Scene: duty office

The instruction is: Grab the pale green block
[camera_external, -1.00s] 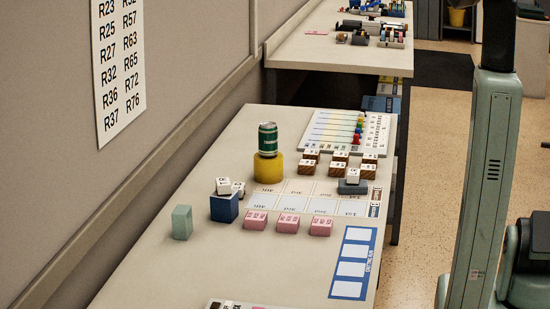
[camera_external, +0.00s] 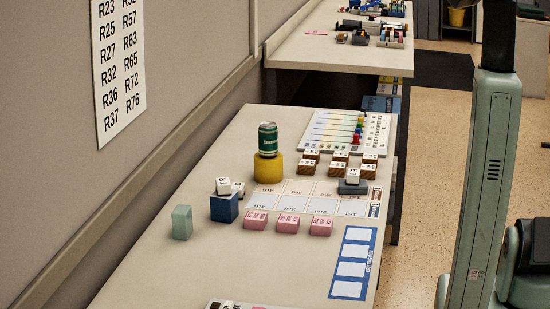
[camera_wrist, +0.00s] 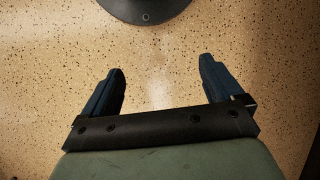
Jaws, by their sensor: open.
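The pale green block (camera_external: 182,222) stands upright on the near left part of the table, left of a dark blue block (camera_external: 224,207). Nothing touches it, and a small gap separates it from the blue block. My gripper (camera_wrist: 160,85) shows in the wrist view with its two dark fingers spread apart and nothing between them. It points at the speckled floor, away from the table. My gripper is outside the external view, where only part of my arm shows at the right.
White cubes (camera_external: 223,185) sit on the blue block. A green can (camera_external: 267,137) stands on a yellow cylinder (camera_external: 268,168). Pink blocks (camera_external: 288,223) and brown-sided blocks (camera_external: 340,160) lie around a printed grid. The table (camera_external: 150,265) is bare in front of the green block.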

